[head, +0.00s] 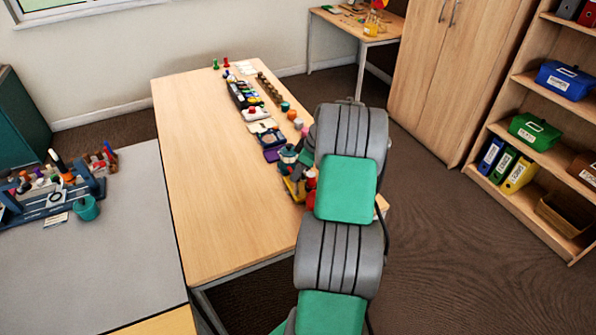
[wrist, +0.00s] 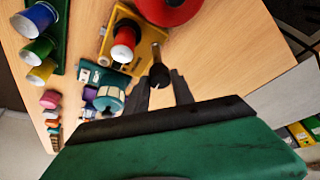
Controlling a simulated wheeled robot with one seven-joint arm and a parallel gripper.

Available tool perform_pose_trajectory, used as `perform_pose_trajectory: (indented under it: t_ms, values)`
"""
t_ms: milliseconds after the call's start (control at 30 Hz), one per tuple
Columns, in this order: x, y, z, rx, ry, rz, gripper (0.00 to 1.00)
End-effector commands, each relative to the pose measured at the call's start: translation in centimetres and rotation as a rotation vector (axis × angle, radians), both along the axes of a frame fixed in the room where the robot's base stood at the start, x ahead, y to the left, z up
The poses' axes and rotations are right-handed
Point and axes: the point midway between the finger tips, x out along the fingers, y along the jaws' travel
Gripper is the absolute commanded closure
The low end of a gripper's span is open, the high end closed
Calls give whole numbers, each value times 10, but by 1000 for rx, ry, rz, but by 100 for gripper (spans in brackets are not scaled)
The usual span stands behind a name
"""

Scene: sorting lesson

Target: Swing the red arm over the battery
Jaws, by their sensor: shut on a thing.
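In the wrist view my gripper (wrist: 163,84) has its two dark fingers closed about a black knob (wrist: 159,76) on a thin dark stem. The stem reaches toward a yellow base (wrist: 146,52) and overlaps its edge. A red cylinder with a pale end (wrist: 123,45) stands on this base, with black parts behind it. A large red round thing (wrist: 168,8) is cut off by the top edge. I cannot tell for sure which part is the red arm or the battery. In the head view the yellow base (head: 294,190) shows beside my arm, which hides my gripper.
Close by are a teal stand with a cream spool (wrist: 108,98) and a green rack with blue, green and yellow cylinders (wrist: 40,47). A row of small things runs along the wooden table (head: 205,160). The table's left half is clear. A grey table (head: 125,235) stands left.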

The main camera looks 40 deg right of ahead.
Motion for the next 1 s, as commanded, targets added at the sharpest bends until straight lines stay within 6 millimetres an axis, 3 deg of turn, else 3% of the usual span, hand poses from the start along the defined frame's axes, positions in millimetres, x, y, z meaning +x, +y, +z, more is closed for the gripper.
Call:
perform_pose_trajectory:
  t_ms: [567, 1000]
  values:
    - [0, 0, -1, -1, 0, -50, 100]
    - [0, 3, -2, -2, -2, -367, 100]
